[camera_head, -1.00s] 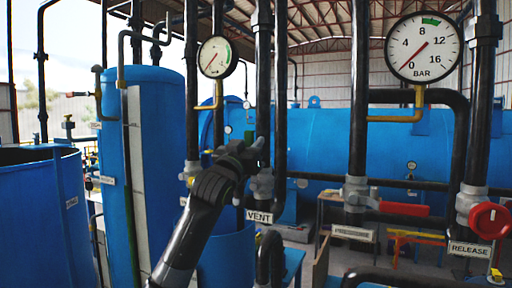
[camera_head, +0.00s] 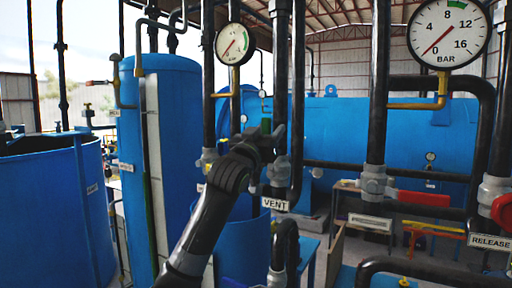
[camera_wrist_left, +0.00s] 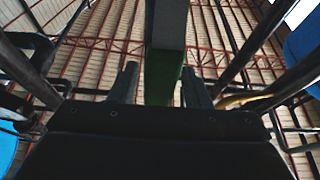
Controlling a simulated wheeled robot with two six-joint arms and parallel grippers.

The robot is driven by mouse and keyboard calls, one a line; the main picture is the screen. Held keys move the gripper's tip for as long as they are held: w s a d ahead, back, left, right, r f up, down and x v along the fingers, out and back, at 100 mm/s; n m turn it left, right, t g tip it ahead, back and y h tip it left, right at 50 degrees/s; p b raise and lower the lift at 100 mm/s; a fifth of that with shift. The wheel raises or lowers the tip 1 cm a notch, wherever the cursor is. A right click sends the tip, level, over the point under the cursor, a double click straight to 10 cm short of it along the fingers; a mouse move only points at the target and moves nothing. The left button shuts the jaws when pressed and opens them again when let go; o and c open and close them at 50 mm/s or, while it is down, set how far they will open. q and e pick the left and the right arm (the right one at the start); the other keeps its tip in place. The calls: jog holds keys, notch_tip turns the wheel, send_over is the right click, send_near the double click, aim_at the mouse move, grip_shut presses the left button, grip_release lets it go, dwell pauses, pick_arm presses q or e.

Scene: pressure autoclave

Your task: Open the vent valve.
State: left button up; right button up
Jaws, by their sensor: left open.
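The vent valve (camera_head: 278,172) is a grey body on a black vertical pipe, just above the white VENT label (camera_head: 275,204). In the left wrist view the green handle (camera_wrist_left: 164,78) lies between the two fingers of my left gripper (camera_wrist_left: 160,85). The fingers are apart, with a gap visible on each side of the handle. Part of the valve is hidden behind my gripper. My right gripper is not in view.
To the right are a valve with a red lever (camera_head: 424,198) and a red handwheel (camera_head: 503,212) near the RELEASE label (camera_head: 490,242). Two pressure gauges (camera_head: 235,44) and (camera_head: 449,33) hang above. Black vertical pipes stand close around my left gripper. Blue tanks (camera_head: 340,140) stand behind.

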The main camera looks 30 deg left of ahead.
pick_arm(q)
jog(key=b+v, duration=0.7)
jog(key=v, duration=1)
jog(key=shift+f, duration=0.15)
